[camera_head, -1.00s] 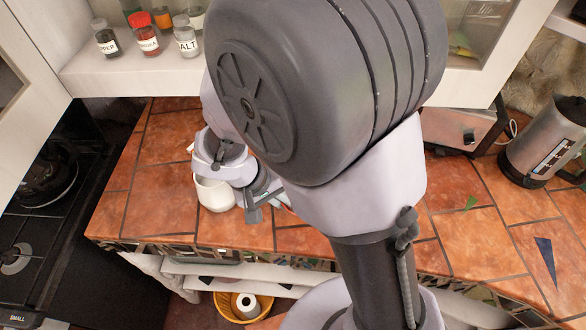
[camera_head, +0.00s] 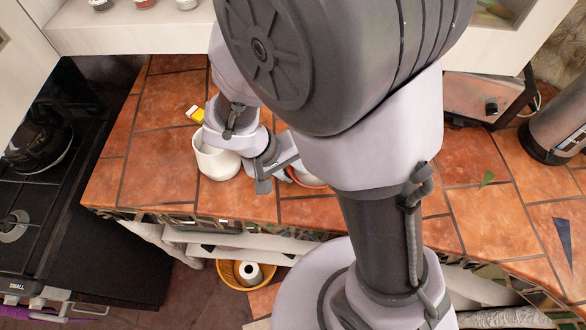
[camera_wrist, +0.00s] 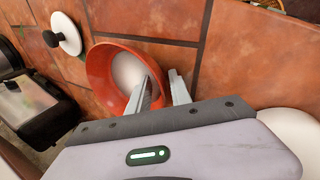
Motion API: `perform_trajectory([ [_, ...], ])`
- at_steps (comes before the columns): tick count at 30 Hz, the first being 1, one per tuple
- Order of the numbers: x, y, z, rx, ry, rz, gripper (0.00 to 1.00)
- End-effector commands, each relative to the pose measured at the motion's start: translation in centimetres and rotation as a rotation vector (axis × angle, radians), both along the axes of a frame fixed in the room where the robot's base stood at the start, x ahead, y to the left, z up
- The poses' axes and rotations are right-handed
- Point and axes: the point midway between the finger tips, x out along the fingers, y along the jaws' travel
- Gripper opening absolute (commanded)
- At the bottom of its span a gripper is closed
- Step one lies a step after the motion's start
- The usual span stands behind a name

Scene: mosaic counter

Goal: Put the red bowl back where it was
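The red bowl (camera_wrist: 100,70), with a pale inside, is on the tiled counter in the wrist view. In the head view only a sliver of it (camera_head: 308,180) shows beside my gripper; my arm hides the rest. My gripper (camera_wrist: 161,75) is at the bowl's near right rim. One finger is over the inside of the bowl and the other is outside, with the rim between them. A gap shows between the fingers, so it looks open; firm contact with the rim cannot be seen.
A white pot (camera_head: 213,163) stands left of my gripper, with a yellow item (camera_head: 195,114) behind it. A white lid with a black knob (camera_wrist: 66,32) and a dark appliance (camera_wrist: 38,108) lie beyond the bowl. A metal kettle (camera_head: 560,125) stands far right. The left front counter is clear.

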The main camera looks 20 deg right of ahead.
Motion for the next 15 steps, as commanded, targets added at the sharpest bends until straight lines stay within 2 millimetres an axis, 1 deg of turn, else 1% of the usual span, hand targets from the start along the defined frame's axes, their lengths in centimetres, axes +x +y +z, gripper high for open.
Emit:
perform_trajectory([
  [5,0.0,0.0,0.1,0.000,0.000,0.000,0.25],
  [8,0.0,0.3,1.4,0.000,-0.002,0.001,0.25],
  [15,-0.3,3.2,7.7,0.001,-0.004,0.002,0.25],
])
